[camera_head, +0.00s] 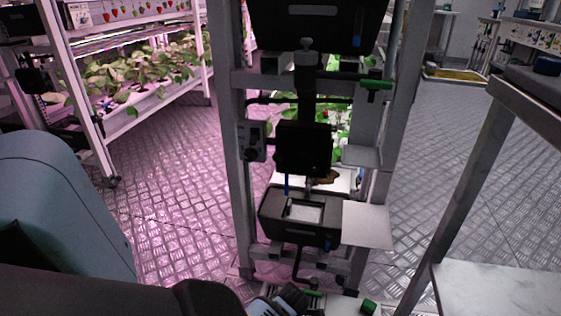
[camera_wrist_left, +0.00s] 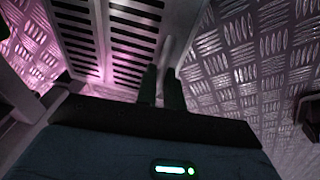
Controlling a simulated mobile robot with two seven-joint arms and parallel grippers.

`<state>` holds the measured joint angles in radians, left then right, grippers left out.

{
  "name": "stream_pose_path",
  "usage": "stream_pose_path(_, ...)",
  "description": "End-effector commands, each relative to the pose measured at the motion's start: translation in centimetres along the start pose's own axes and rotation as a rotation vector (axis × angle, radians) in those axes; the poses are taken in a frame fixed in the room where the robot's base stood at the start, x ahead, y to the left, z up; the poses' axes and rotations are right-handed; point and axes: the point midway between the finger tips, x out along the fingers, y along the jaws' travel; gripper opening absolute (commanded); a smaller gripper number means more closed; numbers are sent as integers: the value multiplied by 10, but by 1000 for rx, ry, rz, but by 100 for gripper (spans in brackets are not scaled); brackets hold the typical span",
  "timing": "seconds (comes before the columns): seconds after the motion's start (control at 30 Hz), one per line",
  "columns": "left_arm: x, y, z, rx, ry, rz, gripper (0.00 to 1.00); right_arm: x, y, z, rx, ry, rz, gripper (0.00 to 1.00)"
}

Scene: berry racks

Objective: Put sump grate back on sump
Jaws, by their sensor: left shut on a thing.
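The sump grate (camera_wrist_left: 108,38), a pale panel with rows of dark slots, fills the upper left of the left wrist view. My left gripper (camera_wrist_left: 167,75) is shut on a pale upright part at its right edge, between two dark fingers. Diamond-plate floor shows beyond the grate on both sides. In the head view my left arm comes in from the lower left; its gripper and the grate cannot be clearly made out there. No floor sump opening can be told for sure. My right gripper is not in view.
A grey upright frame (camera_head: 240,150) stands ahead with a black box (camera_head: 327,232), open on top, low in it. A plant rack (camera_head: 150,108) stands at the left. A pale table (camera_head: 500,288) is at the lower right. Floor (camera_head: 180,205) left of the frame is clear.

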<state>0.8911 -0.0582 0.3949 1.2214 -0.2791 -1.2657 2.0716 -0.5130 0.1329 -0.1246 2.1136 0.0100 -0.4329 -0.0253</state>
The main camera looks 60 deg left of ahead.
Motion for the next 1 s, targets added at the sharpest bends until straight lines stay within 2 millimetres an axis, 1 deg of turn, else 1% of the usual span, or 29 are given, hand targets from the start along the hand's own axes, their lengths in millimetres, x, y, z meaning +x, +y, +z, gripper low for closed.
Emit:
stream_pose_path(0.13,3,0,0,0,0,0,0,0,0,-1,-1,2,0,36)
stream_pose_path(0.17,3,-1,0,0,0,-1,11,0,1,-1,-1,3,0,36)
stream_pose_path(0.2,3,0,0,0,0,-1,16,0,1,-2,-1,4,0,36)
stream_pose_path(0.3,3,0,0,0,0,-1,29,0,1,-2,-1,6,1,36)
stream_pose_path(0.33,3,0,0,0,0,-1,31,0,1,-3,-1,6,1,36)
stream_pose_path(0.57,3,0,0,0,0,0,31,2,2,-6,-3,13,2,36)
stream_pose_path(0.67,-1,0,-1,0,0,0,31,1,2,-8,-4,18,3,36)
stream_pose_path(0.77,-11,0,0,0,-2,1,31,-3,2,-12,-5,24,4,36)
stream_pose_path(0.87,-29,0,0,-1,-5,1,31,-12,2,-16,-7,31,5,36)
stream_pose_path(1.0,-59,1,0,-2,-5,3,31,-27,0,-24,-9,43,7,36)
